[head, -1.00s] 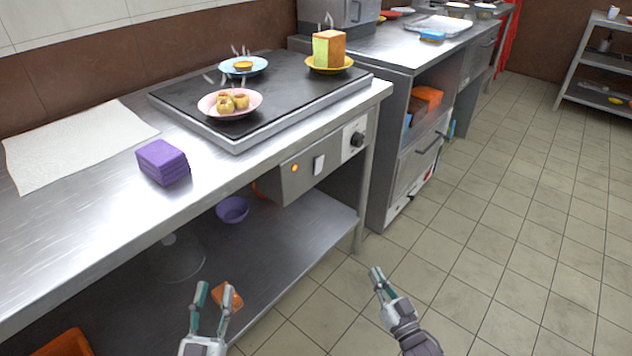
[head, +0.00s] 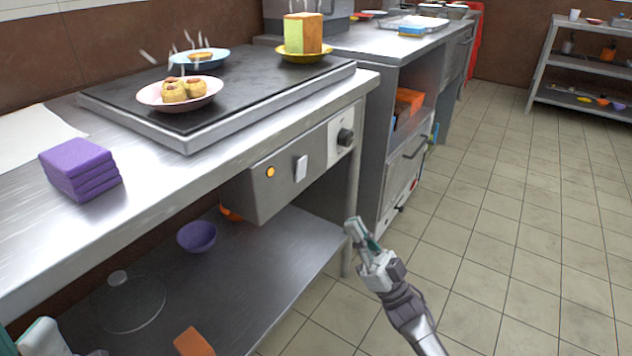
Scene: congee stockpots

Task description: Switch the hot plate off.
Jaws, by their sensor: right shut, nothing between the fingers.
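The hot plate (head: 240,112) is a black-topped slab on the steel counter. Its control box (head: 257,197) hangs under the counter's front edge. The box carries an amber light (head: 270,172), which looks lit, a white rocker switch (head: 301,168) and a black knob (head: 346,137) on a pale panel. My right gripper (head: 352,228) is shut and empty, in front of and below the box, apart from the switch and knob. My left gripper (head: 42,338) shows only in part at the bottom left corner, and its opening cannot be made out.
Steaming food stands on the hot plate on a pink plate (head: 148,100), a blue plate (head: 177,64) and a yellow plate (head: 290,57). Purple cloths (head: 82,172) lie on the counter. The lower shelf (head: 262,275) holds a purple bowl (head: 197,237) and a glass lid. Floor on the right is clear.

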